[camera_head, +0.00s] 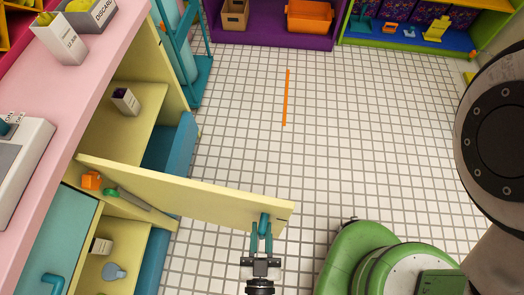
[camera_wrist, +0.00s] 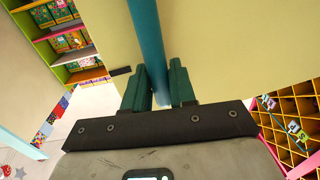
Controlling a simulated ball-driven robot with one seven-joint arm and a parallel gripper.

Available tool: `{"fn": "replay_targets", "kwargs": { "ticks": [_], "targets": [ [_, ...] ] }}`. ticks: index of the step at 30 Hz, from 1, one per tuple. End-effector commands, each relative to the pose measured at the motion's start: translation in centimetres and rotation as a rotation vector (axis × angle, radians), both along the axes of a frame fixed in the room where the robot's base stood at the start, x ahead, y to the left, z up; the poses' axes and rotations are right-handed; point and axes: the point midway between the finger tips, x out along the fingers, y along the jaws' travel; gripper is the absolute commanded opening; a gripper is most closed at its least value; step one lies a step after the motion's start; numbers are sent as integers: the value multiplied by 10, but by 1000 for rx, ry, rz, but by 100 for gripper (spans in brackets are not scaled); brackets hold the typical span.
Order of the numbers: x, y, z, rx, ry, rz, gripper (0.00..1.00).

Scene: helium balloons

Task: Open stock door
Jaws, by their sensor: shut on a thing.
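The stock door (camera_head: 185,190) is a pale yellow panel that stands swung out from the cabinet under the pink counter in the head view. Its face also fills the upper part of the wrist view (camera_wrist: 215,40). A blue-teal bar handle (camera_head: 264,222) is on the door near its free end. My gripper (camera_head: 262,240) is shut on this handle, with a green finger on each side. In the wrist view the handle (camera_wrist: 148,45) runs down between the two fingers (camera_wrist: 160,90).
Behind the door, open shelves hold a small box (camera_head: 126,100) and an orange item (camera_head: 92,180). A teal door (camera_head: 60,235) is at the lower left. Tiled floor (camera_head: 350,130) is open, with an orange strip (camera_head: 287,97) on it. A purple shelf (camera_head: 265,35) stands at the back.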

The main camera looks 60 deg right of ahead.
Motion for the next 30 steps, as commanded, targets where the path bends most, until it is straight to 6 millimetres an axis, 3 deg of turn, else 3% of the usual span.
{"fn": "replay_targets", "kwargs": {
  "ticks": [5, 6, 12, 22, 30],
  "targets": [
    [3, 1, 0, 2, -1, 8, 0],
    [3, 1, 0, 3, -1, 8, 26],
    [2, 1, 0, 2, -1, 5, 44],
    [-2, 8, -2, 3, 0, 4, 44],
    [-23, 50, -4, 5, 3, 4, 44]
  ]
}}
